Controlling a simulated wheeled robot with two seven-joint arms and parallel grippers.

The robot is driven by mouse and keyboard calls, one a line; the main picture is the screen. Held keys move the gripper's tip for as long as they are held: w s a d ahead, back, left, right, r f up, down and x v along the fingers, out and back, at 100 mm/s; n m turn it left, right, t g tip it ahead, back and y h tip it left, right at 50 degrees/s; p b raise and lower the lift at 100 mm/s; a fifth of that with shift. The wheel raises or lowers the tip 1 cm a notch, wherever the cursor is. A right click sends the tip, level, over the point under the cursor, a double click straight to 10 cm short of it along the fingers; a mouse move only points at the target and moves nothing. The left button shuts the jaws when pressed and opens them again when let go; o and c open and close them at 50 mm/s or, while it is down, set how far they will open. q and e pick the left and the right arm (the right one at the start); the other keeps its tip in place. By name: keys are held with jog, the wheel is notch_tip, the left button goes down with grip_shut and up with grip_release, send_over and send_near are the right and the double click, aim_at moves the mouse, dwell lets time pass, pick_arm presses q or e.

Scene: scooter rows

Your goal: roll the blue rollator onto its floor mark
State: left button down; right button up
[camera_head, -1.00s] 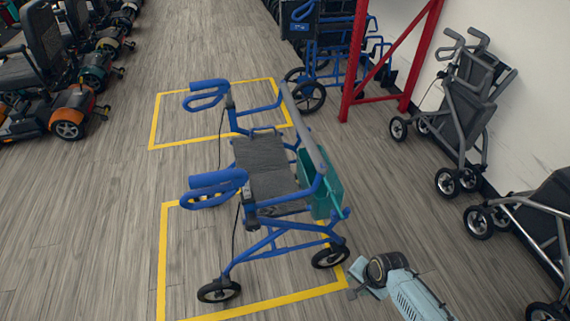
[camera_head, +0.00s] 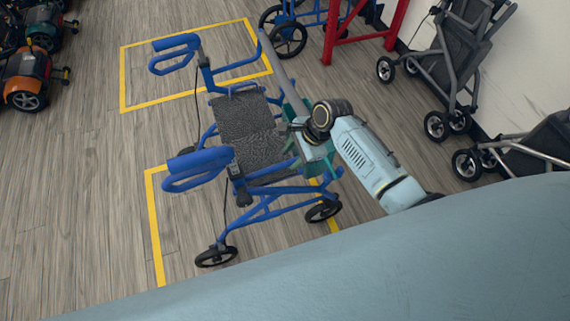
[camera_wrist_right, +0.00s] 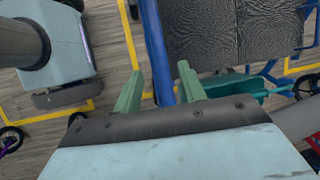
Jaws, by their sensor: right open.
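The blue rollator (camera_head: 250,130) stands upright, with blue handles, a dark grey seat and a teal basket. Two yellow floor marks show: a near one (camera_head: 154,225) and a far one (camera_head: 122,75). The rollator's near wheels stand in or at the edge of the near mark; its far handle overlaps the far mark in the picture. My right gripper (camera_head: 290,127) is open at the seat's right edge, above the basket. In the right wrist view a blue rollator tube (camera_wrist_right: 155,50) runs between its green fingers (camera_wrist_right: 160,85); contact is unclear. My left gripper is out of view.
Grey folded rollators (camera_head: 450,65) stand along the right wall. A red frame post (camera_head: 330,30) and another blue wheeled frame (camera_head: 290,38) stand at the back. The floor left of the rollator is clear.

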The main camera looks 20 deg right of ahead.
aim_at(284, 163)
jog(key=b+x, duration=0.1)
jog(key=x, duration=0.3)
jog(key=shift+f, duration=0.15)
jog(key=shift+w+a+f+b, duration=0.15)
jog(key=shift+a+f+b, duration=0.05)
jog(key=shift+f+b, duration=0.15)
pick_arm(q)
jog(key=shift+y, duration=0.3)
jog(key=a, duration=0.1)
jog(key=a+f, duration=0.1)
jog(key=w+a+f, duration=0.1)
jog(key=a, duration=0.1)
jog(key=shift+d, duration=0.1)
pick_arm(e)
grip_shut()
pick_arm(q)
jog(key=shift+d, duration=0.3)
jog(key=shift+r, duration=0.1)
